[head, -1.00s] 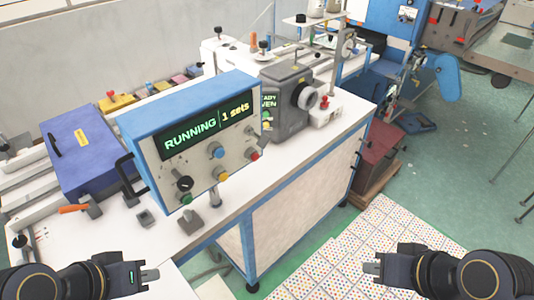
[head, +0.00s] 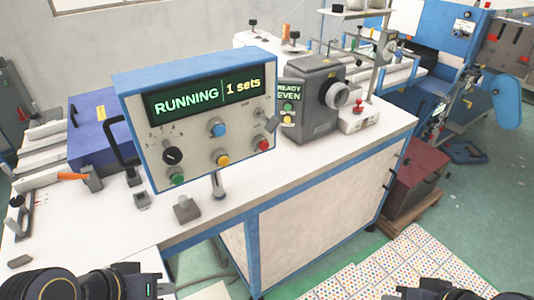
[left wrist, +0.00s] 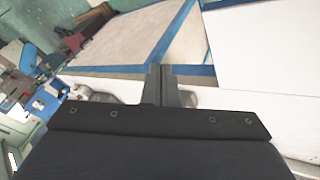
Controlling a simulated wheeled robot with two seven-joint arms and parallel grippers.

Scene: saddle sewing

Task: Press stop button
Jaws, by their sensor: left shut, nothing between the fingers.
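A control box (head: 200,110) with a blue top stands on the white worktable; its display (head: 205,98) reads "RUNNING" and "1 sets". Its front face carries a red button (head: 262,145) at the right, a blue one (head: 217,129), a yellow one (head: 221,160), a green one (head: 177,179) and a black knob (head: 173,156). I cannot read a stop label. My left gripper (head: 164,287) is low in the head view, in front of the table and apart from the box. Its fingers are shut and empty in the left wrist view (left wrist: 161,84). My right gripper (head: 388,296) is mostly cut off at the bottom edge.
A grey machine (head: 310,100) with a round dial stands right of the control box. A purple-blue box (head: 90,130) sits behind it to the left. Small fixtures (head: 187,209) stand on the tabletop in front. Floor right of the table is partly clear, with a dark red box (head: 412,175) beside it.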

